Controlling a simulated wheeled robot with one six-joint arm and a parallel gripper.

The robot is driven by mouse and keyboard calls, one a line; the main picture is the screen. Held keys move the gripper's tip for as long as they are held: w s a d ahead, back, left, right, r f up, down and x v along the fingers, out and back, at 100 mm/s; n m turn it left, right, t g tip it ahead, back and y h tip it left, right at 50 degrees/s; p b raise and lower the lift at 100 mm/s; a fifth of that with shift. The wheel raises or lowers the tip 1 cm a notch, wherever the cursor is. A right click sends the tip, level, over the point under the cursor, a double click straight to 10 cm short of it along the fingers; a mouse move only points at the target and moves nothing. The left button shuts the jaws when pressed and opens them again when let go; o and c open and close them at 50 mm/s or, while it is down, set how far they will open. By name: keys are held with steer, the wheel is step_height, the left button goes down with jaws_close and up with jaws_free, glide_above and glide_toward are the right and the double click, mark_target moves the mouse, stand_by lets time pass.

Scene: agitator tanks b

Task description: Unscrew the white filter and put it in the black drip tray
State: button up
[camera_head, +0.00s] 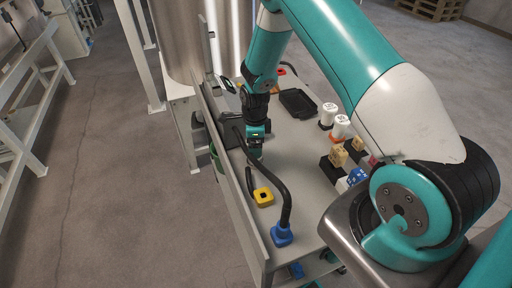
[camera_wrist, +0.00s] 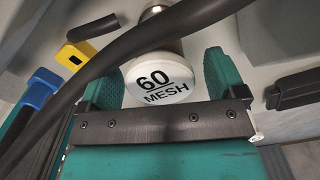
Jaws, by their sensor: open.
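The white filter (camera_wrist: 160,80) faces me in the wrist view, its round end printed "60 MESH". A metal part shows behind it. My gripper (camera_wrist: 163,88) is open, with one teal finger on each side of the filter; I cannot tell whether either finger touches it. A black hose crosses the filter's upper left. In the head view my gripper (camera_head: 256,146) is low over the left side of the grey bench, and the filter there is hidden. The black drip tray (camera_head: 298,103) lies on the bench, farther back and to the right.
A black hose (camera_head: 284,190) arches beside my gripper to a blue fitting (camera_head: 282,235). A yellow block (camera_head: 263,197) sits near it. Two white-topped cylinders (camera_head: 328,114) (camera_head: 341,125) and small blocks (camera_head: 339,156) line the right edge. A metal tank (camera_head: 185,40) stands behind.

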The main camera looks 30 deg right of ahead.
steer(key=c, duration=1.3)
steer(key=n, duration=0.7)
steer(key=shift+b, duration=0.3)
steer(key=shift+c, duration=0.2)
steer(key=n, duration=0.4)
steer(key=shift+n, duration=0.4)
steer(key=n, duration=0.8)
steer(key=shift+b, duration=0.3)
steer(key=n, duration=0.3)
steer(key=shift+r+n, duration=0.1)
steer(key=shift+n, duration=0.2)
